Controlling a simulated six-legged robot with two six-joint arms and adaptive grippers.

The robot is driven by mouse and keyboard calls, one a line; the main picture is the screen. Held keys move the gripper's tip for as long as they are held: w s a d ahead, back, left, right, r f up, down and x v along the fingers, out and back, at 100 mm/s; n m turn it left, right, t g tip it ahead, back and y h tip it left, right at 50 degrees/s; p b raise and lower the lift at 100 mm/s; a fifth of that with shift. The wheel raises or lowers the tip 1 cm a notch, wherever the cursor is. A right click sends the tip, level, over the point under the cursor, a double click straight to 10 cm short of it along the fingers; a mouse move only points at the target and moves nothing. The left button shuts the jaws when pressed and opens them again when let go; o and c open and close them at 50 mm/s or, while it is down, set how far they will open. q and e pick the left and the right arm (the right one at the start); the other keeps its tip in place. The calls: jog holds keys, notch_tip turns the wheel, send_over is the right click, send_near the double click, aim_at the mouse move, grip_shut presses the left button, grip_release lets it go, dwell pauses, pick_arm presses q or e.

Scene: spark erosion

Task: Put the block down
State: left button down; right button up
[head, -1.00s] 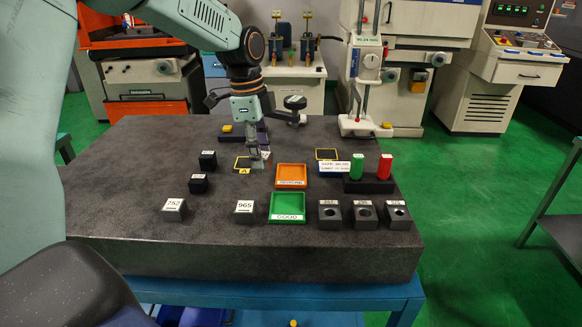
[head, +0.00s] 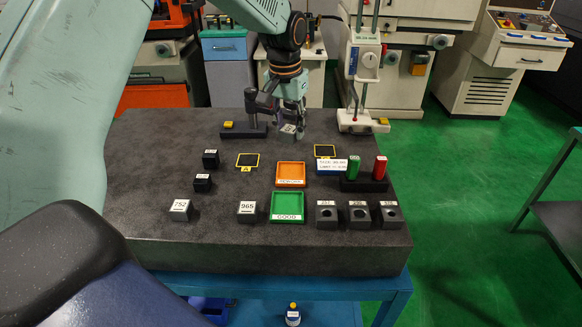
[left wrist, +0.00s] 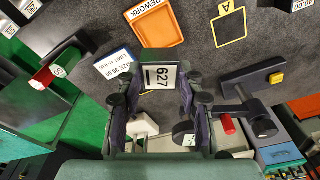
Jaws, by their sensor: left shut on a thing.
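My left gripper (head: 291,118) is shut on a dark block with a white label (head: 289,129), over the back part of the dark stone table. In the left wrist view the block (left wrist: 158,78) sits between the fingers and its label reads 627. It appears to be held above the table top. The yellow-framed mat marked A (head: 247,160) is empty and lies in front and to the left of the gripper. A second yellow-framed mat (head: 325,151) lies to its right, also empty. My right gripper is not in view.
An orange REWORK tray (head: 290,174) and a green GOOD tray (head: 287,207) stand in the middle, both empty. Blocks 752 (head: 181,210) and 965 (head: 247,208) stand at the front left. A dark gauge stand (head: 245,130) is left of the gripper; a white height stand (head: 361,120) is right.

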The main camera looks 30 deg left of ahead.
pick_arm(q)
jog(key=shift+d+r+n, duration=0.1)
jog(key=shift+n, duration=0.2)
jog(key=shift+f, duration=0.3)
send_over(291, 172)
notch_tip(291, 172, down, 5)
jog(key=shift+s+f, duration=0.15)
jog(key=shift+f, duration=0.25)
jog(key=f, duration=0.3)
jog(key=shift+s+d+f, duration=0.1)
jog(key=shift+s, duration=0.1)
jog(key=shift+w+f, duration=0.2)
jog(key=shift+w, duration=0.1)
jog(key=c, duration=1.3)
grip_release()
jog(key=shift+f, duration=0.15)
jog(key=o, duration=0.4)
jog(key=shift+s+r, duration=0.25)
jog(key=shift+s, duration=0.05)
jog(key=shift+o, duration=0.3)
jog(key=shift+w+f, duration=0.1)
